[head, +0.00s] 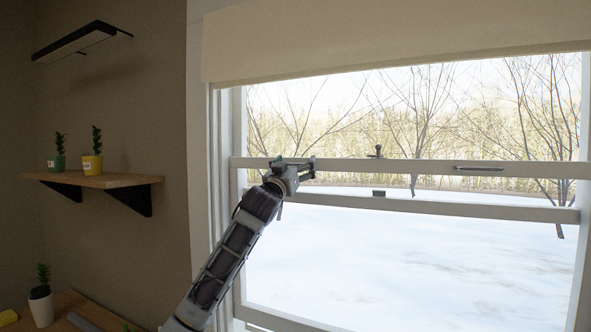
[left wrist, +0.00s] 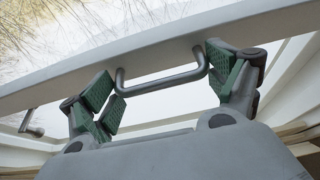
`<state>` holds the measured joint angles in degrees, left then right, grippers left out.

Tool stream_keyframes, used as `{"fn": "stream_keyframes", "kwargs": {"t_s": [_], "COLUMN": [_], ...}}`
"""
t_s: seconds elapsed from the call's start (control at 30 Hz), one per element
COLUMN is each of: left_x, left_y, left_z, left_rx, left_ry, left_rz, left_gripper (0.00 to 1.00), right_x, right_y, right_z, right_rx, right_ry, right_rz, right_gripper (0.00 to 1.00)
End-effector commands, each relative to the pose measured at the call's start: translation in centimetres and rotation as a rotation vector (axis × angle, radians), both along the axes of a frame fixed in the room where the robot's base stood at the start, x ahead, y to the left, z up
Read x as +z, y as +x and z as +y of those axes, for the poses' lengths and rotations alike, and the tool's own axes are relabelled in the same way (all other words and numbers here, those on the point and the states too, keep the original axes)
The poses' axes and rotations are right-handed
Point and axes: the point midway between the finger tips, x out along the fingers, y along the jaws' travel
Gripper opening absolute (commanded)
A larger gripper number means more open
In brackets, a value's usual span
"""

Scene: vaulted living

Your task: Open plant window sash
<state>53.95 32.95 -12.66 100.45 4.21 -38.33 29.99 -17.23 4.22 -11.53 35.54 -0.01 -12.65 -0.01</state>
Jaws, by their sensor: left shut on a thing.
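The plant window sash (head: 425,166) is a white frame in the large window. Its top rail sits above a second white rail (head: 450,209), with a gap between them. A dark bar handle (head: 478,168) shows at right on the top rail. My left gripper (head: 292,169) is at the left part of this rail and hides what it holds in the head view. In the left wrist view, its green-padded fingers (left wrist: 165,85) are at both ends of a grey metal handle (left wrist: 165,81) on the white rail. My right gripper is not in view.
A dark latch (head: 378,152) stands on the top rail, and a small dark piece (head: 379,193) is on the second rail. A cream blind (head: 400,40) hangs above. At left, a wooden shelf (head: 100,181) holds two potted plants; another plant (head: 41,300) stands below.

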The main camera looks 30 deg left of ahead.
Motion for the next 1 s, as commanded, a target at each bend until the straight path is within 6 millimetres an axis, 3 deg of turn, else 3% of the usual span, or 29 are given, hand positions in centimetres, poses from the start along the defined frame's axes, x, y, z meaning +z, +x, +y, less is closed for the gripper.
{"fn": "stream_keyframes", "kwargs": {"t_s": [0.03, 0.5, 1.0], "left_x": [1.3, 6.6, 9.2], "left_y": [-0.1, -0.1, -0.1], "left_z": [-0.1, -0.1, -0.1], "left_rx": [-0.003, -0.003, -0.004], "left_ry": [-0.003, -0.003, -0.002], "left_rz": [-0.005, -0.004, -0.004], "left_gripper": [0.46, 0.46, 0.46], "right_x": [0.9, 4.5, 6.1], "right_y": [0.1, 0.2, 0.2], "right_z": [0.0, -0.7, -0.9], "right_rx": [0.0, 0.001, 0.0], "right_ry": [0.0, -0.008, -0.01], "right_rz": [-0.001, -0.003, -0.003], "right_gripper": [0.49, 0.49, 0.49]}}
